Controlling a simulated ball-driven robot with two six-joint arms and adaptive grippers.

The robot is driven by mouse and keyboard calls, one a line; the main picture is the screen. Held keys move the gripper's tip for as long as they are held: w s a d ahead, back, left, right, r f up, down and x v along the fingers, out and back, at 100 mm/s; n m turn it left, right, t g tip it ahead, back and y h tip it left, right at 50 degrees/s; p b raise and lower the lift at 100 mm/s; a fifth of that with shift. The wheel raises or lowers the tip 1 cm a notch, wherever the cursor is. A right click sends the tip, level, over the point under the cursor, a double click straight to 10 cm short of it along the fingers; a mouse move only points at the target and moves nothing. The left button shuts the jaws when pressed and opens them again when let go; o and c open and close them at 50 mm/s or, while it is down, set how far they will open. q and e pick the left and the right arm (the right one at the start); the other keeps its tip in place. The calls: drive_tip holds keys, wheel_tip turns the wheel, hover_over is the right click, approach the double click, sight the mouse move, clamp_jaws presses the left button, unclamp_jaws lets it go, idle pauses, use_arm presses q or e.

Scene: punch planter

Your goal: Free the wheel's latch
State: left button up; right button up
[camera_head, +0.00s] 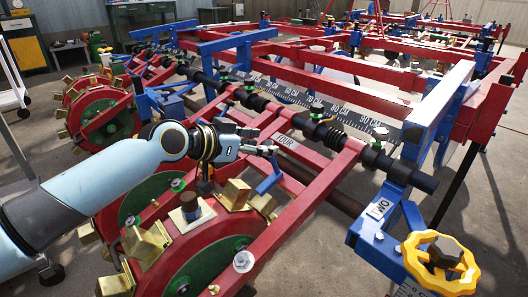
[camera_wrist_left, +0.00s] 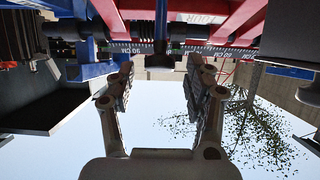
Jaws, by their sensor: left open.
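Several red wheels with green faces and brass-coloured blocks on their rims stand along the planter. The nearest wheel (camera_head: 205,262) is at the bottom centre in the head view. My left gripper (camera_head: 268,148) is open and empty, above and behind that wheel, by a red arm labelled FOUR (camera_head: 287,141). A blue lever (camera_head: 269,180) slants just below the gripper. I cannot tell which part is the latch. In the left wrist view my open fingers (camera_wrist_left: 160,75) point at a blue upright post (camera_wrist_left: 160,25) between them; contact cannot be told.
A yellow handwheel (camera_head: 440,262) sits on a blue bracket labelled TWO (camera_head: 379,207) at the lower right. A black shaft (camera_head: 330,137) and a ruler bar (camera_head: 350,118) cross the frame beyond the gripper. Red beams crowd the space around it. Bare floor lies at the right.

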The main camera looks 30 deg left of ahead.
use_arm(q)
drive_tip(key=shift+x, duration=0.8)
clamp_jaws()
